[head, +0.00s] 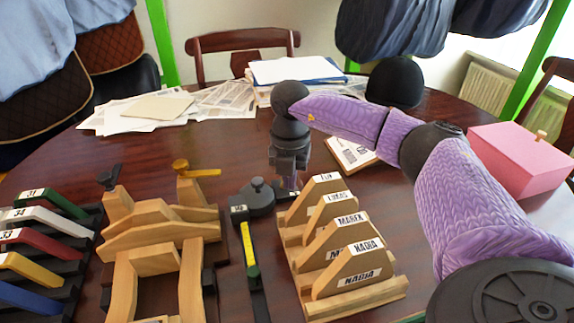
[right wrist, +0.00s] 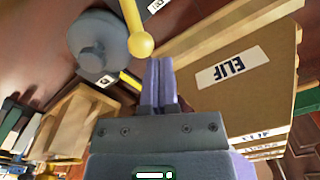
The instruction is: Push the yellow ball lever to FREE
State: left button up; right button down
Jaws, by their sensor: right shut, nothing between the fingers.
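The yellow ball lever (right wrist: 141,44) shows in the right wrist view as a yellow ball on a pale yellow rod, beside a grey round base (right wrist: 97,45). The same grey base (head: 258,198) stands mid-table in the head view, where I cannot make out the ball behind my gripper. My right gripper (head: 289,182) points down just right of the base; its purple fingers (right wrist: 160,75) are shut and empty. In the wrist view the ball lies just beyond the fingertips, slightly left; I cannot tell whether they touch. The FREE mark is not readable. My left gripper is not in view.
A wooden rack with name labels (head: 372,295) stands close right of the gripper. Left are a wooden frame (head: 160,238) with a yellow handle (head: 197,172) and a rack of coloured bars (head: 45,245). A yellow-black stick (head: 249,247) lies between. Papers (head: 150,106) lie behind.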

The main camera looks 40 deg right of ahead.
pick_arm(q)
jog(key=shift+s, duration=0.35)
pick_arm(e)
jog(key=shift+f, duration=0.4)
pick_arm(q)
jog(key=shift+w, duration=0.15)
